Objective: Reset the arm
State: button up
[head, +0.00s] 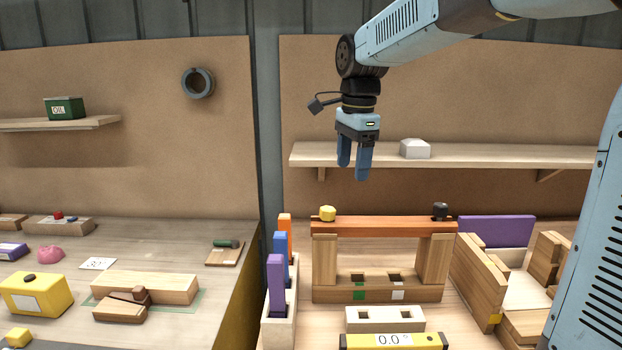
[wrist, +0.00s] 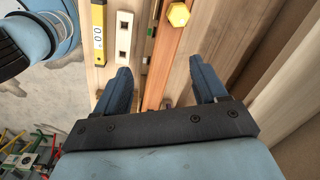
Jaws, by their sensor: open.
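My gripper (head: 354,160) hangs from my arm with its fingers pointing down, above the wooden frame and in front of the back shelf. Its two blue fingers are apart and nothing is between them. In the wrist view my gripper (wrist: 164,90) shows both fingers spread, with the orange beam (wrist: 168,70) lying below and between them. The same orange beam (head: 380,227) rests across wooden posts, with a yellow knob (head: 327,213) at its left end and a black knob (head: 440,211) at its right end. The gripper is clear of all of these.
A shelf (head: 480,155) with a white block (head: 415,149) runs behind the gripper. Purple, blue and orange uprights stand in a rack (head: 281,318) left of the frame. A yellow level (head: 392,341) lies in front. Wooden pieces and a purple panel (head: 495,232) stand right.

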jog(key=s+d+f+n+t, duration=0.2)
jog(key=s+d+n, duration=0.4)
jog(key=s, duration=0.5)
jog(key=s+d+f+n+t, duration=0.2)
jog(key=s+d+f+n, duration=0.2)
jog(key=s+d+n, duration=0.3)
jog(key=s, duration=0.3)
jog(key=shift+s+d+f+n+t, duration=0.25)
jog(key=shift+s+f+n+t, duration=0.05)
jog(key=shift+s+f+n, duration=0.1)
jog(key=shift+c, duration=0.5)
